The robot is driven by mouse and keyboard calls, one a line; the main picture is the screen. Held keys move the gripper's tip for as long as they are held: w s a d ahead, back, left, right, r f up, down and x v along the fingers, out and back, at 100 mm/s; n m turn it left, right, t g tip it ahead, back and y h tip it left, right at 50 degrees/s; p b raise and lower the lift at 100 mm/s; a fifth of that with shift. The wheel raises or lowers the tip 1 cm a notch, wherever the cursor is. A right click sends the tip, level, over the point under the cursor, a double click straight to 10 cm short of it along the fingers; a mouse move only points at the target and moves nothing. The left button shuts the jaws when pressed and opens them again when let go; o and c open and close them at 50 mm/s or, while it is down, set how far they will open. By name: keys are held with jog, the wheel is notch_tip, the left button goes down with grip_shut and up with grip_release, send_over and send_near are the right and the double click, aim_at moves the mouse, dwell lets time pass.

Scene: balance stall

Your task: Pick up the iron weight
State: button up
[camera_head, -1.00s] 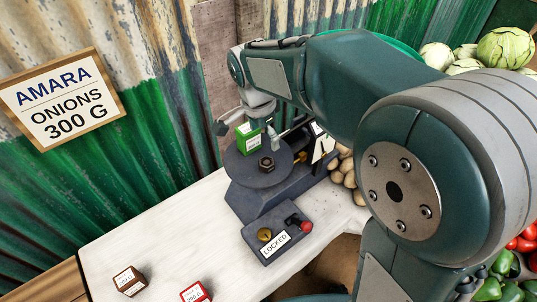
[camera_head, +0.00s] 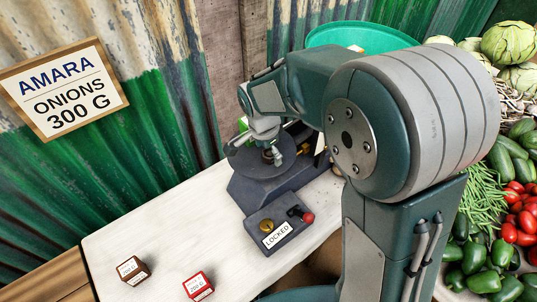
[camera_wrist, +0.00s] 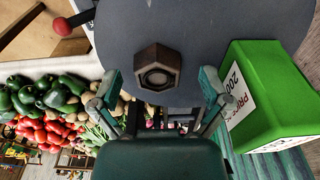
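The iron weight is a dark hexagonal block with a round hollow on top. In the wrist view the iron weight (camera_wrist: 157,66) stands on the grey round pan (camera_wrist: 215,30), just beyond the space between my fingertips. My gripper (camera_wrist: 158,90) is open, with one finger to each side and nothing between them. In the head view my gripper (camera_head: 261,143) is low over the pan (camera_head: 240,163), and its fingers hide most of the weight.
A control box marked LOCKED (camera_head: 277,236) with a red-knobbed lever (camera_head: 307,217) sits before the scale. A brown box (camera_head: 131,271) and a red box (camera_head: 198,287) stand on the white counter (camera_head: 185,235). Vegetables fill the right. A sign (camera_head: 66,89) hangs at left.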

jog(key=shift+d, duration=0.1)
grip_shut()
jog(key=shift+r, duration=0.1)
